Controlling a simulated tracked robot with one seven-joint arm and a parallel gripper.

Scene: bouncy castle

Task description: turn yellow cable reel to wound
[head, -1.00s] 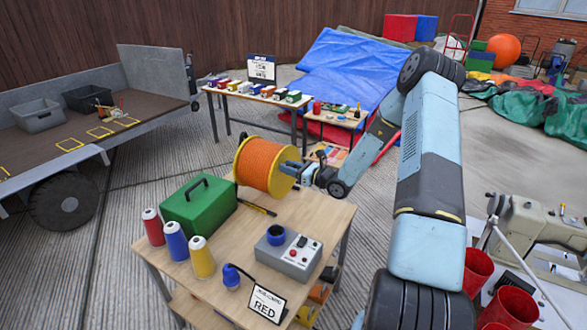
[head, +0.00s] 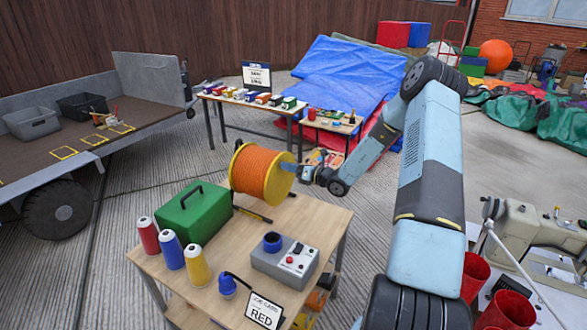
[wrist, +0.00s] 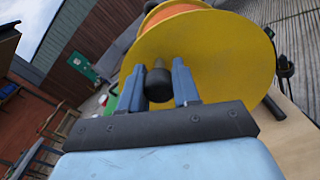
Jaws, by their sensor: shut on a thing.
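The yellow cable reel (head: 240,172) stands at the back of the wooden table in the head view, with orange cable (head: 262,174) wound around its drum. Its yellow flange (wrist: 215,60) fills the upper middle of the wrist view. My gripper (head: 296,172) is at the reel's right side. In the wrist view my gripper (wrist: 158,82) has its two blue fingers on either side of a dark knob (wrist: 159,84) in front of the flange, and is shut on it. In the head view the knob is hidden.
On the same table (head: 240,268) are a green toolbox (head: 192,212), several thread cones (head: 171,250), a grey control box (head: 285,262) and a sign reading RED (head: 264,311). Red cups (head: 476,275) stand at the right. A trailer (head: 90,150) is at the left.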

